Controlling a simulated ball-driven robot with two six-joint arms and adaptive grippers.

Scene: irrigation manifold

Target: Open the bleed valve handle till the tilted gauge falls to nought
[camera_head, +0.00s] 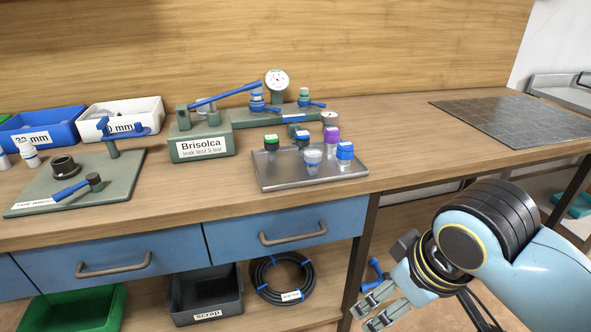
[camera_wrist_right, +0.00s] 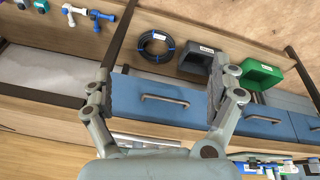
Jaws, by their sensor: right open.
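A round white-faced gauge (camera_head: 277,80) stands on the green test rig at the back of the bench; its needle is too small to read. A smaller gauge (camera_head: 330,118) sits lower to its right, facing upward. A short blue handle (camera_head: 314,104) is on a fitting at the rig's right end; I cannot tell for sure that it is the bleed valve handle. My right gripper (camera_head: 378,308) is open and empty, in front of and below the bench edge, well apart from the rig. Its spread fingers also show in the right wrist view (camera_wrist_right: 163,92). My left gripper is out of view.
A long blue lever (camera_head: 225,97) rises over the green Brisolca block (camera_head: 203,146). A metal tray (camera_head: 275,182) with several capped fittings stands before the rig. A green plate (camera_head: 120,186) lies left. The bench right of the tray is clear up to a dark mat (camera_head: 515,120).

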